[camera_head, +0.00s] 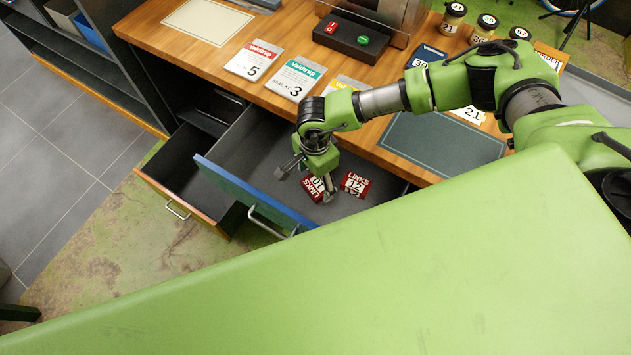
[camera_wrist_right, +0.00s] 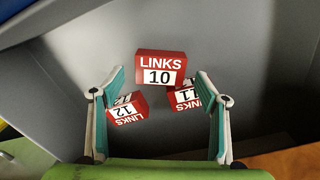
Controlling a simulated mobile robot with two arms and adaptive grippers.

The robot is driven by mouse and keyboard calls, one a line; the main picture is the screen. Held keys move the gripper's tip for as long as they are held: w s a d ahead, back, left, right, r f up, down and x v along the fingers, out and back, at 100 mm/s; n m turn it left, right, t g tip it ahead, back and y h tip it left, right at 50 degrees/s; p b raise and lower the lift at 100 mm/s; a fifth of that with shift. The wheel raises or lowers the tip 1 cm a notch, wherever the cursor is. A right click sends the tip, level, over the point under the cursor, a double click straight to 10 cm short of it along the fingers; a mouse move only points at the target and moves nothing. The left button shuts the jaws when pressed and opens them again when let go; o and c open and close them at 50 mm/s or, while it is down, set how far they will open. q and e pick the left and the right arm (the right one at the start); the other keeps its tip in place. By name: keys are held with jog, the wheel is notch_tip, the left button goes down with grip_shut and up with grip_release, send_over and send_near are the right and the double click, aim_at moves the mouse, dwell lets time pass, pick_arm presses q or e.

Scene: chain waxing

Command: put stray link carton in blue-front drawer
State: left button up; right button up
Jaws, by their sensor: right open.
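My right gripper (camera_head: 304,185) points down into the open blue-front drawer (camera_head: 247,193) and is open. In the right wrist view its fingers (camera_wrist_right: 162,82) are spread apart. A red carton marked LINKS 10 (camera_wrist_right: 160,66) lies beyond and between the fingertips, with no finger touching it that I can see. Two more red cartons, one marked 12 (camera_wrist_right: 127,108) and one marked 11 (camera_wrist_right: 186,97), lie in the drawer close to it. The head view shows the 12 carton (camera_head: 355,184) and a partly hidden carton (camera_head: 314,187) beside the finger. My left gripper is not in view.
An orange-front drawer (camera_head: 190,180) is open left of the blue one. The wooden counter (camera_head: 215,70) above carries packets (camera_head: 254,60), a switch box (camera_head: 351,36), a dark mat (camera_head: 440,143) and several jars (camera_head: 453,17). Floor left of the drawers is clear.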

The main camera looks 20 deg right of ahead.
aim_at(316, 186)
notch_tip(316, 186, up, 9)
jog(key=shift+r+b, duration=0.2)
jog(key=shift+b, duration=0.2)
jog(key=shift+s, duration=0.1)
dwell(0.3)
